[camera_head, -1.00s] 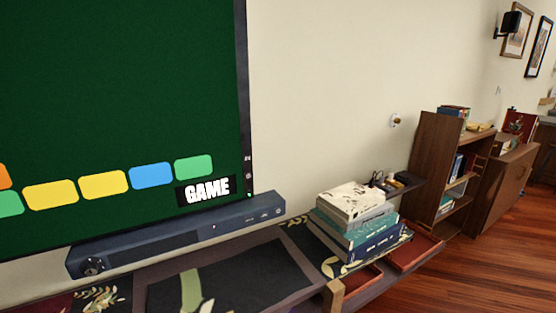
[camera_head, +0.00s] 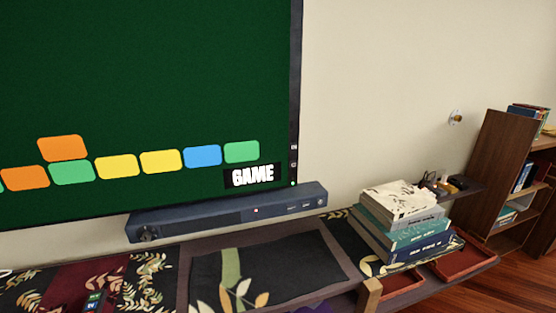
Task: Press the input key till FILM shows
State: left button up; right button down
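The wall screen (camera_head: 150,90) is dark green with rows of coloured blocks and the white word GAME (camera_head: 252,176) in a black box at its lower right. Small marked keys (camera_head: 294,155) sit in a column on the screen's right bezel, with a small green light below them. Their labels are too small to read, so I cannot tell which one is the input key. Neither of my grippers is in view.
A dark soundbar (camera_head: 228,213) stands below the screen on the long low cabinet. Stacked books (camera_head: 405,222) stand to the right, beside reddish trays (camera_head: 467,257). A small dark object with coloured marks (camera_head: 94,302) lies at lower left. A wooden bookshelf (camera_head: 497,150) is at far right.

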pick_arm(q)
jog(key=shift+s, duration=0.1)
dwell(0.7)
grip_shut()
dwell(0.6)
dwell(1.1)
